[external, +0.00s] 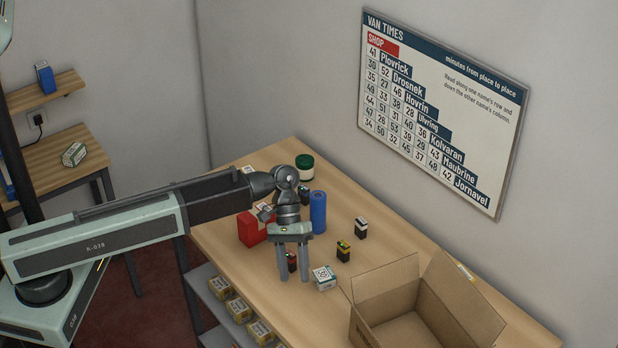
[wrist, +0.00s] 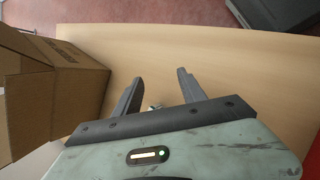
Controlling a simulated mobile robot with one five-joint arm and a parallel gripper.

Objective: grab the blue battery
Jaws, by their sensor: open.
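My gripper (external: 295,279) is open over the wooden counter, its two fingers pointing down. In the wrist view, my gripper (wrist: 160,76) has bare counter between its fingertips. A tall blue cylinder (external: 318,213) stands upright behind it. I cannot tell whether this is the blue battery. Several small block-shaped batteries stand around: a red-and-black one (external: 291,261) partly hidden by my fingers, a yellow-and-black one (external: 343,251), a white-and-black one (external: 361,228) and a dark green-topped one (external: 304,194). None of these looks blue.
An open cardboard box (external: 385,295) stands at the counter's near right; it also shows in the wrist view (wrist: 60,90). A small white box (external: 324,278) is right beside my fingers. A red box (external: 252,228) and green-lidded jar (external: 305,167) stand farther back. A blue item (external: 44,78) sits on the wall shelf.

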